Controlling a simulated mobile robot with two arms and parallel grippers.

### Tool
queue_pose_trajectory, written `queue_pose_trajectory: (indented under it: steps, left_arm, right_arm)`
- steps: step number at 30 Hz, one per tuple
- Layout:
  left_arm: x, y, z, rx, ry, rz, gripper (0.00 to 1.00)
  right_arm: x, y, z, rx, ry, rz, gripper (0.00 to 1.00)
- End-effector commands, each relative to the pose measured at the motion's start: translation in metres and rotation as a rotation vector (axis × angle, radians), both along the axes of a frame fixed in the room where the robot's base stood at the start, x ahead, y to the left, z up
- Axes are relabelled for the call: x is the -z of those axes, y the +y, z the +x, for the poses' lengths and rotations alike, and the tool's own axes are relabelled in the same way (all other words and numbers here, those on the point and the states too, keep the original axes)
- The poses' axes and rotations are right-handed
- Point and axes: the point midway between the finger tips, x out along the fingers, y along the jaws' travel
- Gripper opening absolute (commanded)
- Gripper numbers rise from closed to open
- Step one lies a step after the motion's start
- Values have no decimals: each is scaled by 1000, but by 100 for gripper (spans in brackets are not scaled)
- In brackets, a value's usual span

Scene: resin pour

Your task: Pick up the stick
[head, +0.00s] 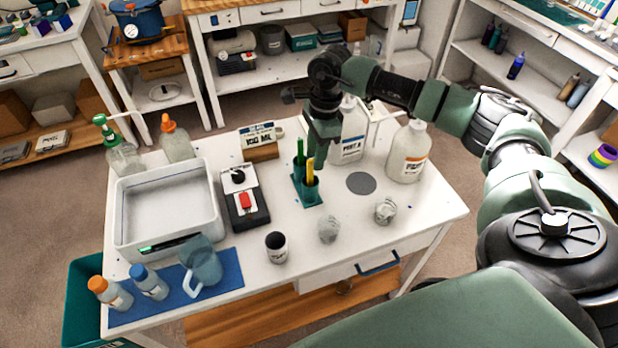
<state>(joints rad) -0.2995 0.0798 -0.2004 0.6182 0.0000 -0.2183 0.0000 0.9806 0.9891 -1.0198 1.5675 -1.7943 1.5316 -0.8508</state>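A small teal holder (307,196) stands on the white worktable, near its middle. A yellow stick (310,172) stands upright in its right-hand cup. A green stick-like item (300,152) stands in the cup behind it. My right gripper (318,158) reaches in from the right and points down, with its fingers at the top of the yellow stick. The fingers overlap in this view, so I cannot tell whether they touch the stick or how far they are apart. My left gripper is not in view.
Behind my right gripper stand a white bottle (352,140) and, to the right, a white jug (408,152). Cups (277,247) stand in front. The table's front right is mostly clear.

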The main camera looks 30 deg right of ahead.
Motion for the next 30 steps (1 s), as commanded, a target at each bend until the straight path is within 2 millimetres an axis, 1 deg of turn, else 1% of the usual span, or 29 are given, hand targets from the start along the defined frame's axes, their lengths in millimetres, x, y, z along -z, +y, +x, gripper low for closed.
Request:
queue_pose_trajectory:
  steps: [4,6,10,13,19,20,21,23,30]
  left_arm:
    - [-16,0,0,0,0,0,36]
    - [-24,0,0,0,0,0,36]
    - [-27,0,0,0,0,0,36]
    - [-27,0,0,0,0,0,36]
    - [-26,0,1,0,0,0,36]
    - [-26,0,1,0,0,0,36]
    - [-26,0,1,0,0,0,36]
    - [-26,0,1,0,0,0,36]
    - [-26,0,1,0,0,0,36]
  right_arm:
    - [15,7,-1,-1,5,2,32]
    - [25,12,-1,-2,5,3,32]
    - [44,14,0,0,2,4,32]
    - [50,14,1,1,0,4,32]
    - [51,14,1,1,-1,4,32]
    - [51,14,1,0,-1,4,26]
    - [51,14,1,0,-1,4,15]
    - [51,14,1,0,-1,4,0]
    - [51,14,1,0,-1,4,0]
